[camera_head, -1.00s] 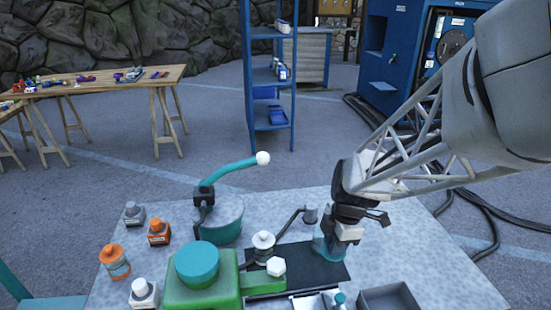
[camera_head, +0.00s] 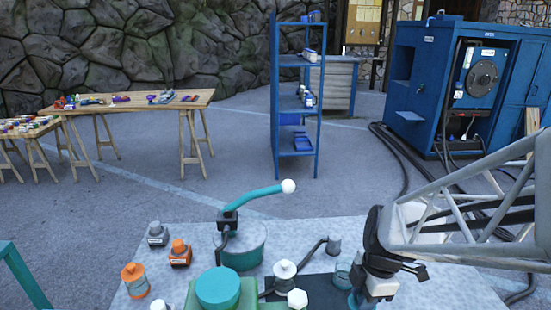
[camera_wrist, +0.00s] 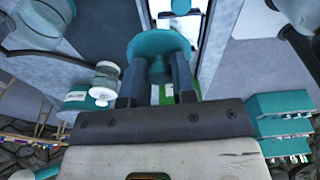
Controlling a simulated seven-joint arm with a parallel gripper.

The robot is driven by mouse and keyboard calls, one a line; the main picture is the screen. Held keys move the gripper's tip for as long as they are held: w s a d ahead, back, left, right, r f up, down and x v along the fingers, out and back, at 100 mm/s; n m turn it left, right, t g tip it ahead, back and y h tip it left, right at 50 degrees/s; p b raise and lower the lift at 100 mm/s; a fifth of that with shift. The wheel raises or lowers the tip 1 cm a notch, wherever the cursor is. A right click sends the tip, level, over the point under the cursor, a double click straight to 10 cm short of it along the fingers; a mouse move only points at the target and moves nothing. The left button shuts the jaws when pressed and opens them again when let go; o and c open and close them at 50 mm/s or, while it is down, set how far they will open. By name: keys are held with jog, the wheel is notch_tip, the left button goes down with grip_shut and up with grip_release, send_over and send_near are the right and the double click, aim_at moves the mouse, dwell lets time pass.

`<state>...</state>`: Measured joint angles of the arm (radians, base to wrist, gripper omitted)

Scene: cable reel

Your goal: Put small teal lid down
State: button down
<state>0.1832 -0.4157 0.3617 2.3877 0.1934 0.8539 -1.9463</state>
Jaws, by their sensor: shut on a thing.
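The small teal lid (camera_wrist: 158,43) is between the two dark fingers of my gripper (camera_wrist: 158,72) in the wrist view. The gripper is shut on it. In the head view my gripper (camera_head: 362,296) is low at the front right of the speckled table, with a bit of teal at its tip near the bottom edge. A small clear, teal-tinted jar (camera_head: 343,272) stands just left of and behind it, apart from the gripper. Whether the lid touches the surface below cannot be told.
The speckled table (camera_head: 440,280) has bare room to the right. A teal pot (camera_head: 243,252) with a curved teal lever (camera_head: 258,196) stands behind left. A white-capped jar (camera_head: 284,275), orange jar (camera_head: 134,280) and large teal round top (camera_head: 217,287) are to the left.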

jog(key=shift+s+a, duration=0.1)
dwell(0.3)
jog(key=s+a+f+n, duration=0.1)
jog(key=s+a+f, duration=0.1)
jog(key=s, duration=0.1)
jog(key=s+a+f+n, duration=0.1)
jog(key=s+a+f, duration=0.1)
jog(key=s, duration=0.1)
jog(key=s+a+f+n, duration=0.1)
jog(key=s+a+f, duration=0.1)
jog(key=s, duration=0.1)
jog(key=shift+s+f+n, duration=0.2)
jog(key=shift+f+n, duration=0.15)
jog(key=shift+n, duration=0.05)
jog(key=shift+w, duration=0.1)
send_over(321, 306)
jog(key=s, duration=0.2)
jog(key=shift+a+f, duration=0.4)
jog(key=shift+f, duration=0.3)
jog(key=shift+f+g, duration=0.15)
jog(key=shift+g, duration=0.15)
jog(key=shift+f, duration=1.65)
jog(key=shift+f, duration=0.1)
